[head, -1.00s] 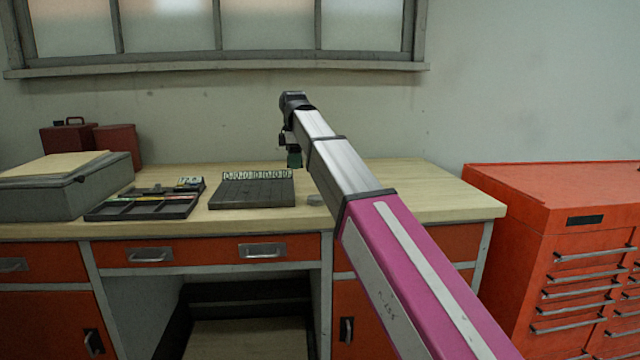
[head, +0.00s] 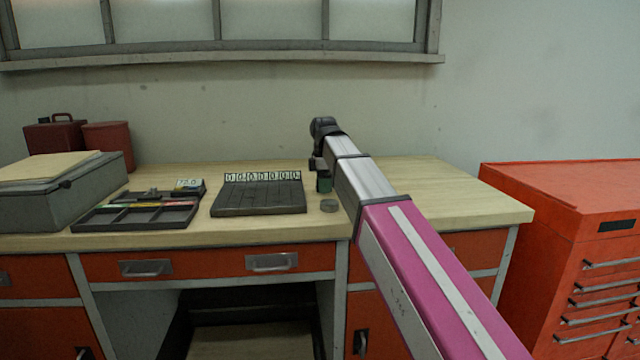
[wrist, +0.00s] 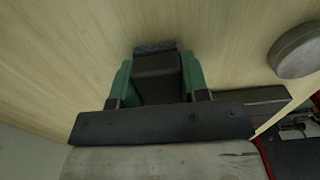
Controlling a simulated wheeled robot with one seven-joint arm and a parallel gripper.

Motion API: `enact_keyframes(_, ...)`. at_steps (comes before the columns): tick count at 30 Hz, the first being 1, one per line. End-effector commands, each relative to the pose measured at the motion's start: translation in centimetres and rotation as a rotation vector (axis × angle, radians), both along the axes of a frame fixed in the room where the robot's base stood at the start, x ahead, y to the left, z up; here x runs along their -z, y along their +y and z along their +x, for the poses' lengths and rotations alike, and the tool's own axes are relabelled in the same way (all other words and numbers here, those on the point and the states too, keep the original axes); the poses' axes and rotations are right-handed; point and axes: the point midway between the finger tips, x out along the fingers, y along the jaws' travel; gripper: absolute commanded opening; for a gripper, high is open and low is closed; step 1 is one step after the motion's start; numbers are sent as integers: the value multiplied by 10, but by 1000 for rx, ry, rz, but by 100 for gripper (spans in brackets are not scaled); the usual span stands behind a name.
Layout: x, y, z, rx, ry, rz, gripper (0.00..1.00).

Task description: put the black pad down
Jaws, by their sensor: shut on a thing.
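My gripper (head: 324,184) hangs low over the wooden bench top, to the right of the numbered rack. In the wrist view its green fingers (wrist: 157,82) are shut on the black pad (wrist: 158,68), a dark block between them. The pad's far end reaches slightly past the fingertips, over bare wood. I cannot tell whether the pad touches the bench. In the head view the pad is not clearly distinguishable from the dark gripper.
A round grey disc (head: 329,205) lies near the fingers; it also shows in the wrist view (wrist: 298,51). A dark slatted rack with white number tiles (head: 258,197) and a compartment tray (head: 135,217) stand left. A grey box (head: 60,197) is farther left. Bench right (head: 450,195) is clear.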

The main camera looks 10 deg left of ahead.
Motion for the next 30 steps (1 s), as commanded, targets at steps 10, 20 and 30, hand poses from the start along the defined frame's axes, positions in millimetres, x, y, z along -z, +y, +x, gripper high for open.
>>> enact_keyframes(10, 3, -1, 0, -1, 0, 0, 16)
enact_keyframes(20, 3, -1, 0, -1, -1, 0, 67)
enact_keyframes(30, -24, 0, 1, -1, -3, 1, 67)
